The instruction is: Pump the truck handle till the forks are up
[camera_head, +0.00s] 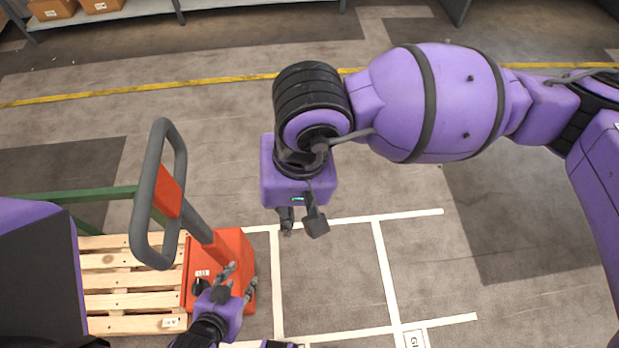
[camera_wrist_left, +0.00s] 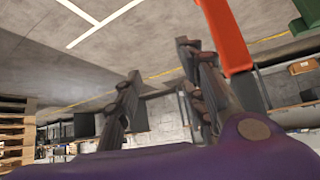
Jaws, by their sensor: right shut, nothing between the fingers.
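The pallet truck has an orange body (camera_head: 236,255) and an orange shaft topped by a grey loop handle (camera_head: 143,215), tilted toward the upper left in the head view. My left gripper (camera_head: 241,277) is open and empty in front of the truck body, low and right of the loop. In the left wrist view its spread fingers (camera_wrist_left: 160,62) have nothing between them, and the orange shaft (camera_wrist_left: 228,40) passes beside the right finger. My right gripper (camera_head: 302,229) is shut and empty above the floor, right of the truck. The forks are not visible.
A wooden pallet (camera_head: 125,280) lies left of the truck, with a green bar (camera_head: 95,195) above it. White floor lines (camera_head: 380,255) mark bays on the right, where the floor is clear. A shelf (camera_head: 130,10) with cardboard boxes stands at the back.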

